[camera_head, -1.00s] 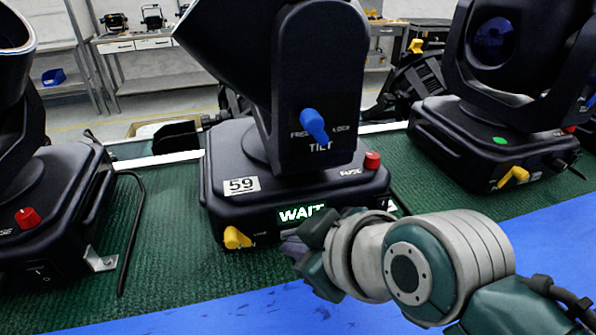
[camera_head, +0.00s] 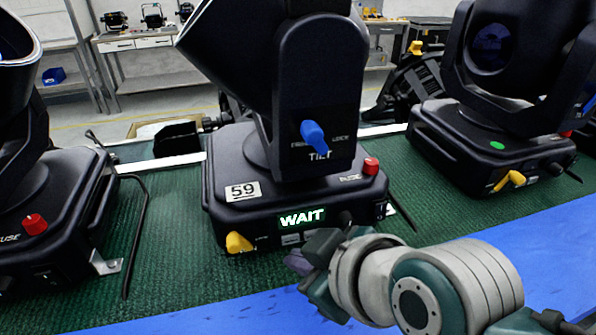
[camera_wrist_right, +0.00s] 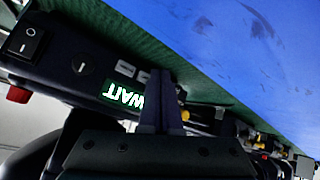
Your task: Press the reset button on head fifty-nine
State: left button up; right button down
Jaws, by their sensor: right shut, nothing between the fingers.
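Head fifty-nine (camera_head: 300,195) stands in the middle of the head view, with a white "59" label (camera_head: 243,191) on its base. Its front display (camera_head: 302,217) glows "WAIT"; the display also shows upside down in the right wrist view (camera_wrist_right: 124,95). Small pale rectangles (camera_wrist_right: 137,75) lie beside the display there; I cannot tell which is the reset button. My right gripper (camera_head: 297,264) is shut and empty, in front of and below the display. In the wrist view its closed fingertips (camera_wrist_right: 160,75) overlap the display's edge; contact is unclear. My left gripper is out of view.
A red fuse knob (camera_head: 370,166), yellow lever (camera_head: 238,242) and blue tilt lever (camera_head: 314,136) stick out from head fifty-nine. Other heads stand left (camera_head: 50,215) and right (camera_head: 490,140). A black cable (camera_head: 134,235) lies on the green mat (camera_head: 175,260).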

jog(key=shift+s+d+r+p, duration=0.1)
jog(key=shift+s+d+p, duration=0.15)
jog(key=shift+s+p, duration=0.45)
jog(key=shift+s+d+r+p, duration=0.1)
jog(key=shift+s+d+p, duration=0.15)
jog(key=shift+s+p, duration=0.4)
jog(key=shift+s+d+f+p, duration=0.1)
jog(key=shift+s+d+p, duration=0.1)
jog(key=shift+s, duration=0.35)
jog(key=shift+s+d+f+p, duration=0.1)
jog(key=shift+s+p, duration=0.1)
jog(key=shift+s, duration=0.3)
